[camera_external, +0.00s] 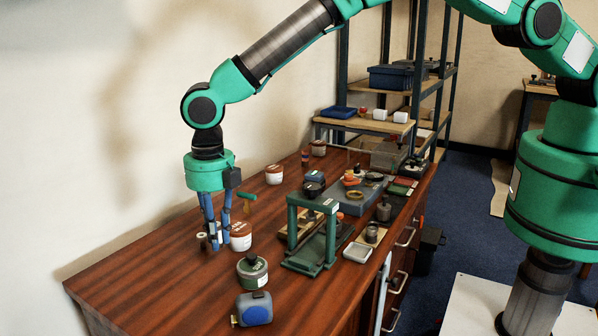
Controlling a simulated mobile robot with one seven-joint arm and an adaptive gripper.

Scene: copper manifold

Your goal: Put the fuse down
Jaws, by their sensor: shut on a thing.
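My gripper (214,244) points straight down at the left part of the wooden bench, with its blue fingers close to the bench top. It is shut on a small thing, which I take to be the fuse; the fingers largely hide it. A small brown piece with a pale end (202,240) shows at the left side of the fingers. I cannot tell whether it is part of the held thing, or whether the held thing touches the bench.
A white and red-brown jar (241,237) stands just right of the fingers. A dark green jar (252,271) and a blue-grey box (254,308) stand nearer the front. A green frame (312,236) stands further right. The bench (150,275) is clear at left.

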